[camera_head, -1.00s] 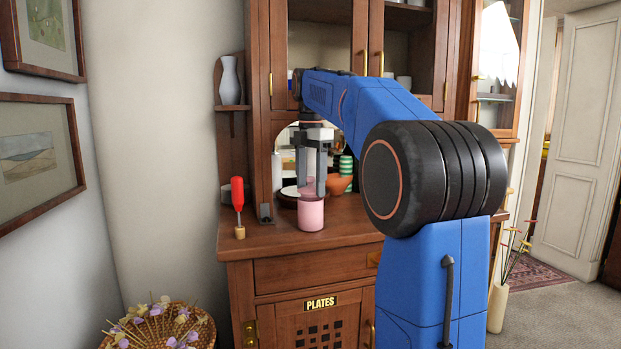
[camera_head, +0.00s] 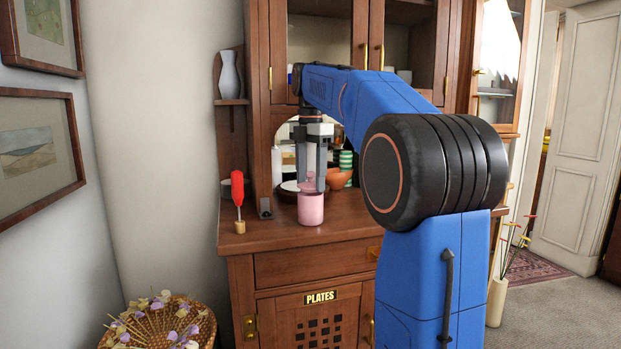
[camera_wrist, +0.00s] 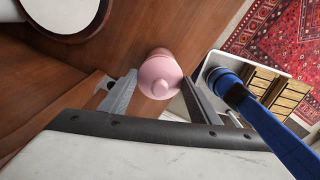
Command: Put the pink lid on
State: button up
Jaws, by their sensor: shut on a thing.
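The pink lid (camera_head: 310,183) is between the fingertips of my gripper (camera_head: 311,180). My gripper points down and is shut on the lid. The pink canister (camera_head: 311,210) stands upright on the wooden cabinet top, directly below. The lid is at the canister's mouth; I cannot tell whether it rests on the rim. In the wrist view the lid (camera_wrist: 161,72) shows its domed top and small knob between the two fingers (camera_wrist: 157,92), and it hides most of the canister.
A red-handled tool (camera_head: 237,190) stands on the cabinet top (camera_head: 275,238) to the left. A terracotta bowl (camera_head: 338,178) and a green-striped cup (camera_head: 346,160) stand behind to the right. A plate sits behind the canister. A basket of flowers (camera_head: 160,325) stands on the floor at the left.

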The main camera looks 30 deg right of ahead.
jog(key=shift+f, duration=0.95)
dwell(0.5)
jog(key=o, duration=1.1)
jog(key=shift+r, duration=0.1)
notch_tip(320, 180, up, 12)
jog(key=shift+f, duration=0.1)
